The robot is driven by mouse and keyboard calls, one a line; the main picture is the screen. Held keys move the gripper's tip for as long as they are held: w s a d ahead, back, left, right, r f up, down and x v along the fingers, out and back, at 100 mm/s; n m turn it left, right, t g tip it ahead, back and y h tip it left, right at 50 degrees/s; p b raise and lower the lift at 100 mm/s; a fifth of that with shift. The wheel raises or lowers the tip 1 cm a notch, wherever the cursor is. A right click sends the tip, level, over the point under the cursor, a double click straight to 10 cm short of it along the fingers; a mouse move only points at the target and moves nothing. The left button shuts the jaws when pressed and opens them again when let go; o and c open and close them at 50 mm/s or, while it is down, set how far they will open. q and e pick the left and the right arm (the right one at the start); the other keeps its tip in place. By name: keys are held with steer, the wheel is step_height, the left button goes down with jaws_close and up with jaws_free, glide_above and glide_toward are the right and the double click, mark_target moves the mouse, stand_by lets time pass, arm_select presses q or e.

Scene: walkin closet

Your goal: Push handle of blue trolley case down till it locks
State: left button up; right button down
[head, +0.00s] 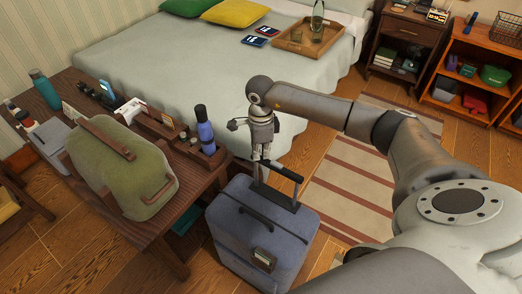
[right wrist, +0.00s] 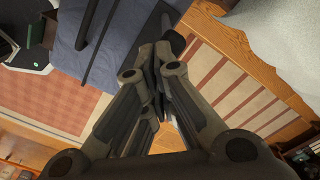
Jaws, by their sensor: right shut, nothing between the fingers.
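The blue trolley case (head: 262,240) stands upright on the wooden floor beside the table. Its pull handle (head: 284,172) is raised a short way above the case top, with a dark grip bar on metal rods. My right gripper (head: 262,158) points down at the handle's left end, its fingers together with nothing between them. In the right wrist view the closed fingertips (right wrist: 158,78) overlap the dark handle bar (right wrist: 174,42); whether they touch it I cannot tell. My left gripper is not in view.
A wooden table (head: 160,222) with a green bag (head: 120,168) and a blue bottle (head: 205,132) stands close on the left. The bed (head: 190,65) lies behind. A striped rug (head: 350,180) covers the floor on the right. Shelves stand at the far right.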

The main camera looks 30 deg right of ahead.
mark_target(260, 163)
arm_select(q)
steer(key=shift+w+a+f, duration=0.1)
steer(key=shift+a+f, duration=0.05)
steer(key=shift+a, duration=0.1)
arm_select(e)
steer(key=shift+a+f, duration=0.1)
step_height(260, 163, down, 3)
steer(key=b, duration=0.2)
steer(key=shift+f+b, duration=0.15)
steer(key=shift+b, duration=0.15)
step_height(260, 163, down, 2)
steer(key=shift+b, duration=0.8)
steer(key=shift+f+b, duration=2.05)
steer(key=shift+f, duration=0.75)
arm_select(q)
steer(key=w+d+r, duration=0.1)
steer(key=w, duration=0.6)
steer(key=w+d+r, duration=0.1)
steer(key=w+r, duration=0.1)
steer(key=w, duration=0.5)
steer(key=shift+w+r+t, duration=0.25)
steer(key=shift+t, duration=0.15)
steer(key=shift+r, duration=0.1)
arm_select(e)
steer(key=shift+r, duration=0.2)
